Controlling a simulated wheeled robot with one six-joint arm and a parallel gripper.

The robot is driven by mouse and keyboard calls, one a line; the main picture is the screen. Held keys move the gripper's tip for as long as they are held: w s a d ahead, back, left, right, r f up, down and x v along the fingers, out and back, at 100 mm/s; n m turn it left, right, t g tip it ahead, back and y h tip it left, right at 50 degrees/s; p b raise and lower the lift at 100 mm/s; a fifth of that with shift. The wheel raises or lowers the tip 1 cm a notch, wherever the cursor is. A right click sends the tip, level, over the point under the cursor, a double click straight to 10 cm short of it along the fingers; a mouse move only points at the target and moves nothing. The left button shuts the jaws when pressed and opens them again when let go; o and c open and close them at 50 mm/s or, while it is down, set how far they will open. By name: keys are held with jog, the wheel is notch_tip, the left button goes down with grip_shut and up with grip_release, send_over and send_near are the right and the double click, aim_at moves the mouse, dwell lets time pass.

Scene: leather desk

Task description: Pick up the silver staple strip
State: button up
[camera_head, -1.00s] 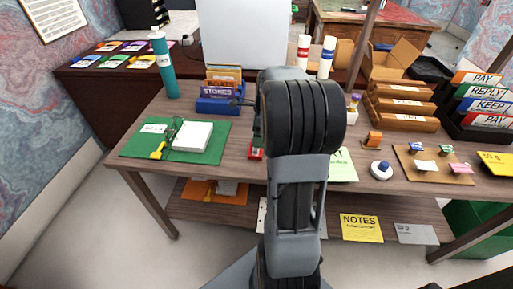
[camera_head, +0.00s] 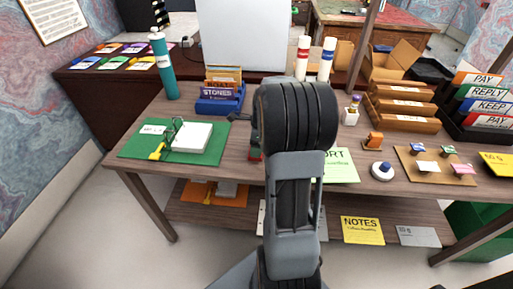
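I cannot make out the silver staple strip in the head view; my arm covers the middle of the desk. A small dark tip (camera_head: 238,117) shows left of my arm, in front of the blue card holder, and seems to be part of my gripper. The rest of the gripper is hidden behind my arm's thick dark joint, so its opening and anything in it cannot be seen. A red object (camera_head: 255,154), perhaps a stapler, stands partly hidden at the arm's left edge.
A green mat (camera_head: 128,151) with a white pad (camera_head: 193,137) lies left. The blue card holder (camera_head: 218,105) and a teal bottle (camera_head: 162,68) stand behind. A green paper (camera_head: 341,167), an orange item (camera_head: 372,141) and a round white-blue item (camera_head: 381,171) lie right.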

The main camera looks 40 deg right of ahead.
jog(key=c, duration=0.6)
jog(key=shift+o, duration=0.2)
jog(key=shift+r, duration=0.1)
